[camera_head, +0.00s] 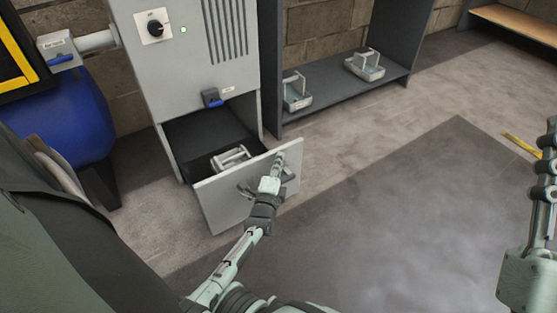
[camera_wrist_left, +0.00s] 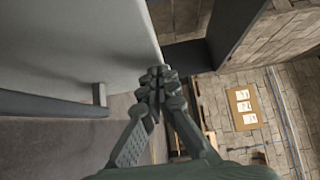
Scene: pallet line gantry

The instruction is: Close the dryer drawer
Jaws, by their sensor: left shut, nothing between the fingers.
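The dryer is a tall grey cabinet (camera_head: 185,60). Its bottom drawer is pulled out, showing a dark inside, with a pale front panel (camera_head: 225,205). A light handled object (camera_head: 232,157) sits in the drawer. My left gripper (camera_head: 279,160) is shut and empty, at the upper right part of the drawer front, on its outer side. In the left wrist view, the shut fingers (camera_wrist_left: 155,80) are beside the pale panel (camera_wrist_left: 80,40) with its bar handle (camera_wrist_left: 50,104). I cannot tell whether they touch it. Only links of my right arm show at the right edge.
A blue tank (camera_head: 60,115) stands left of the dryer. A dark shelf unit (camera_head: 345,100) on the right holds two handled trays (camera_head: 297,92) (camera_head: 365,65).

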